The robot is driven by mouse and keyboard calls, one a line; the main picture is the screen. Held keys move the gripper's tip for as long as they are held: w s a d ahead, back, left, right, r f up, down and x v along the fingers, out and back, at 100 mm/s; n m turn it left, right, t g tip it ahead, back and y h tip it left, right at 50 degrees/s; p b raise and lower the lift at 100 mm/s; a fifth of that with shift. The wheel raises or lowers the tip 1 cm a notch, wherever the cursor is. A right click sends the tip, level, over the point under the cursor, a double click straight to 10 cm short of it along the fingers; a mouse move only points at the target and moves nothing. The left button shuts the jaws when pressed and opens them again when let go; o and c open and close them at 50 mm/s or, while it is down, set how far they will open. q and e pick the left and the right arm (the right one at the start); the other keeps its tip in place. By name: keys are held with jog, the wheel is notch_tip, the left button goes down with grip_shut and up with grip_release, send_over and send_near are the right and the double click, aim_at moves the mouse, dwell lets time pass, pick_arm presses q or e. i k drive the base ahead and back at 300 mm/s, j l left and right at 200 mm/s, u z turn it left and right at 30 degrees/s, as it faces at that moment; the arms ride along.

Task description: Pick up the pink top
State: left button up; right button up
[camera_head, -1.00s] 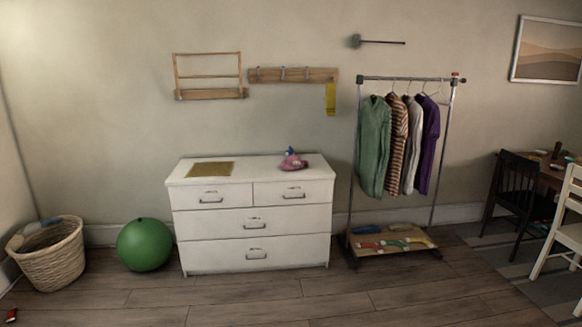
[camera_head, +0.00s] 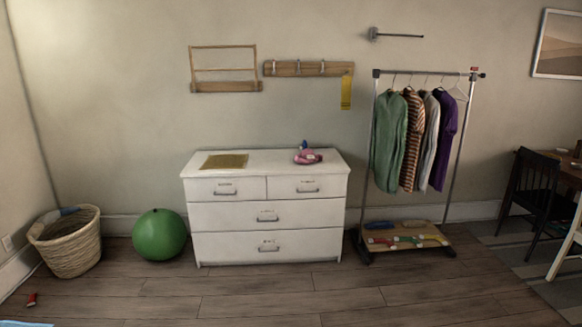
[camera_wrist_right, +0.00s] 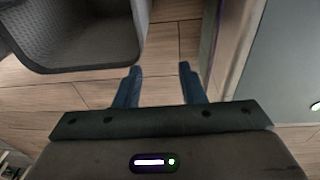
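A small pink thing (camera_head: 308,157), which looks like the pink top, lies on the right part of the white dresser's top (camera_head: 215,190) in the head view. A small blue and purple thing (camera_head: 304,145) shows just behind or on it; I cannot tell which. My right gripper (camera_wrist_right: 160,72) shows in the right wrist view with its two blue fingers apart and nothing between them, above a wooden floor. It is not in the head view, far from the dresser. My left gripper is in no view.
A mustard cloth (camera_head: 224,161) lies on the dresser's left part. A green ball (camera_head: 159,235) and wicker basket (camera_head: 72,256) stand left; a clothes rack (camera_head: 456,150) stands right. Floor before the dresser is clear. A dark grey bin (camera_wrist_right: 75,60) is near my right gripper.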

aim_at(307, 156)
jog(key=i, duration=3.35)
